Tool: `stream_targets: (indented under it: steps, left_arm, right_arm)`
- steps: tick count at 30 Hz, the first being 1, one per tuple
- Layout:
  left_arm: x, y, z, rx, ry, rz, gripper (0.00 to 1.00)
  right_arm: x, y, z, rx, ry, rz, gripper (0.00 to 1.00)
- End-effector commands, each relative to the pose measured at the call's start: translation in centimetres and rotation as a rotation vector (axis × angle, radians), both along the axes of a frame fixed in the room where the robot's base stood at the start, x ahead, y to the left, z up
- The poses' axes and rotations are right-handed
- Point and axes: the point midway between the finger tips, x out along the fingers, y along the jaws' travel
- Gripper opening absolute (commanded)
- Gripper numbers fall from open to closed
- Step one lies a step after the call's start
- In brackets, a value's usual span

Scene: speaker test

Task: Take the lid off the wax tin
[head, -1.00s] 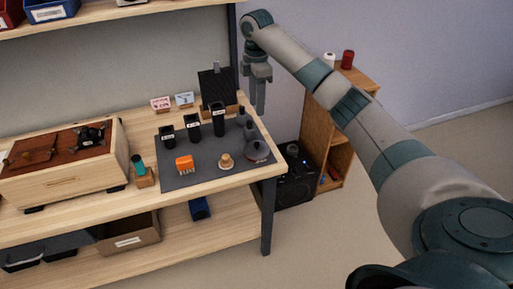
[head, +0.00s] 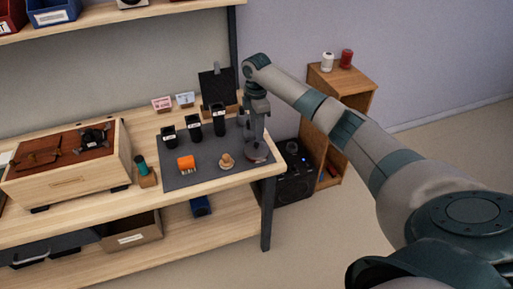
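A low, round dark grey tin (head: 256,156), likely the wax tin, sits near the right front corner of the dark grey mat (head: 203,178). A small reddish mark shows on its side, and its top is mostly hidden behind my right gripper (head: 257,141). The gripper points straight down over the tin, with its fingertips at or just above the tin's top. I cannot tell whether they touch it, or how far apart the fingers are. My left gripper is not in view.
A wooden box (head: 68,181) is at left. The bench's right edge is close to the tin.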

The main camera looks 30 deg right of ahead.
Motion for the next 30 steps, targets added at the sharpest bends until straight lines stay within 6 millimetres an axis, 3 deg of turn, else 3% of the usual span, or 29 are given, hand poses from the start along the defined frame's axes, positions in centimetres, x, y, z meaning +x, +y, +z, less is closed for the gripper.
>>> stream_targets:
  steps: [8, 19, 30]
  left_arm:
    - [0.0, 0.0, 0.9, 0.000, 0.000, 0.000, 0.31]
    - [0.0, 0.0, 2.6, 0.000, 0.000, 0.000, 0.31]
    - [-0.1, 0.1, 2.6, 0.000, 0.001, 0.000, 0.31]
  right_arm:
    - [-0.1, 0.1, -0.8, 0.000, 0.002, 0.000, 0.38]
    - [-0.3, 0.2, -4.8, 0.000, 0.001, 0.000, 0.38]
    - [-0.2, 0.2, -5.2, 0.000, 0.000, 0.000, 0.38]
